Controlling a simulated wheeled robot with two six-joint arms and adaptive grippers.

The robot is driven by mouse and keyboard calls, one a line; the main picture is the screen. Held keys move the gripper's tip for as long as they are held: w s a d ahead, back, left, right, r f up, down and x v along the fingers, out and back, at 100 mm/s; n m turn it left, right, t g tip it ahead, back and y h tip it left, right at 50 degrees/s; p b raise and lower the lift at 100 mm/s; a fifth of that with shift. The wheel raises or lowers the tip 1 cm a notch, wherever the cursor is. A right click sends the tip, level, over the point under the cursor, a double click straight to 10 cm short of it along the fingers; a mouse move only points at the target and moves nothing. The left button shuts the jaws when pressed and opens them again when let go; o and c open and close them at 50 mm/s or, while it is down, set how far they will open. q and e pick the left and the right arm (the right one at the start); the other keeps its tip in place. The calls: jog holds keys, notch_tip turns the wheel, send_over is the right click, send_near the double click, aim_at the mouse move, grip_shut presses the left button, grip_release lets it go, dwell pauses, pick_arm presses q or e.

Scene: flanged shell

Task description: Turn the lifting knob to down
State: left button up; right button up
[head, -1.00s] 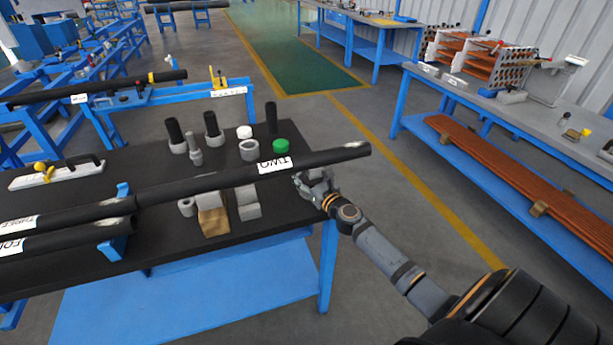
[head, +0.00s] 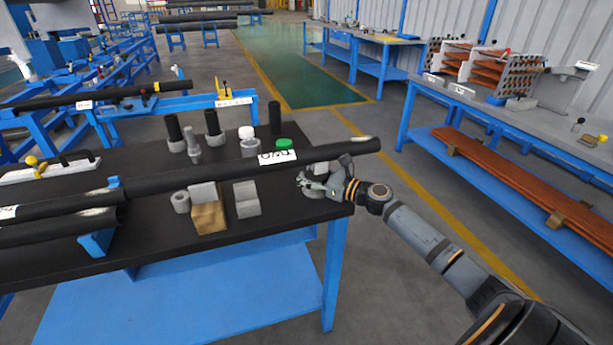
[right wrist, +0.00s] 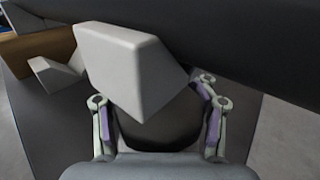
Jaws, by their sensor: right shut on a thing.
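My right gripper (head: 312,183) is at the right end of the black table, just below the long black pipe (head: 250,168) with a white label. In the right wrist view its two fingers sit on either side of a dark rounded knob (right wrist: 160,128), and it is shut on it. A grey angled support block (right wrist: 122,72) stands directly beyond the knob, beside the black pipe, and hides part of the knob. The knob's turn position cannot be told. My left gripper is not in view.
Grey blocks (head: 246,198) and a wooden block (head: 208,216) stand left of my gripper. Behind the pipe are upright black tubes (head: 274,117) and a green cap (head: 284,143). Other pipes (head: 60,232) lie at left. The floor right of the table is clear.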

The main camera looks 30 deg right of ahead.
jog(key=o, duration=1.3)
